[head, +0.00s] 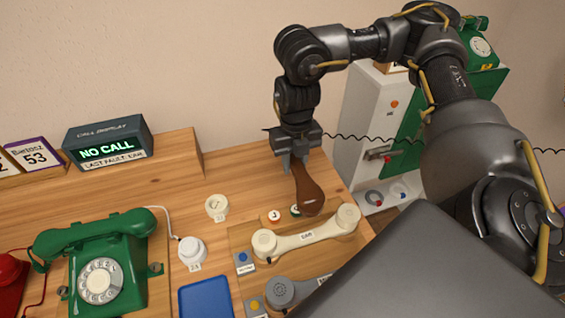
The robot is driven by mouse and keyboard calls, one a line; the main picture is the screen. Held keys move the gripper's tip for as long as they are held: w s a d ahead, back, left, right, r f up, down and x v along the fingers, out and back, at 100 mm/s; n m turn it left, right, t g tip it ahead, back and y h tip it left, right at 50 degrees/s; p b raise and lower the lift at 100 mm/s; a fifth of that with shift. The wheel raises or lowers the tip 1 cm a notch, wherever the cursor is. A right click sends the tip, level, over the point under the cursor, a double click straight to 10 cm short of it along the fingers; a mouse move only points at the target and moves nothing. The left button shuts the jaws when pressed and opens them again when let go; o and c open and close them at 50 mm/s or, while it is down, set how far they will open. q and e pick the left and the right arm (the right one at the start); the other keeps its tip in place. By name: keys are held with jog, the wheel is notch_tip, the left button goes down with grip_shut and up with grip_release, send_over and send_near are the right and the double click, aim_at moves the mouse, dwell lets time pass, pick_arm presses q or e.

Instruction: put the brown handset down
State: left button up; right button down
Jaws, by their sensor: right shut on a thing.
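The brown handset (309,193) hangs from my right gripper (293,160), which is shut on its upper end. Its rounded lower end is above or just behind the cream handset (308,236); I cannot tell whether it touches anything below. The cream handset lies on a wooden board, and a grey handset (283,291) lies in front of it, partly hidden by a dark grey part of mine. My left gripper is not in view.
A green dial phone (108,265) stands at left, beside a blue tray (206,298). White round pieces (192,250) stand mid-table. A display reading NO CALL (107,146) sits on the back ledge. A white and green cabinet (365,125) stands behind my right arm.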

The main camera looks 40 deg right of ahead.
jog(key=w+d+f, duration=0.1)
jog(key=w+f, duration=0.1)
jog(key=w, duration=0.1)
jog(key=w+d+f, duration=0.1)
jog(key=w+f, duration=0.2)
jog(key=w+d+f+b, duration=0.1)
jog(key=w+d+f, duration=0.1)
jog(key=w+f, duration=0.1)
jog(key=shift+w+f, duration=0.1)
jog(key=shift+w, duration=0.5)
jog(key=shift+w+d+f, duration=0.1)
jog(key=shift+w+f, duration=0.2)
jog(key=shift+f, duration=0.15)
notch_tip(320, 180, down, 2)
jog(key=shift+d+f, duration=0.1)
jog(key=shift+f, duration=0.1)
jog(key=shift+w+f, duration=0.1)
jog(key=shift+f, duration=0.25)
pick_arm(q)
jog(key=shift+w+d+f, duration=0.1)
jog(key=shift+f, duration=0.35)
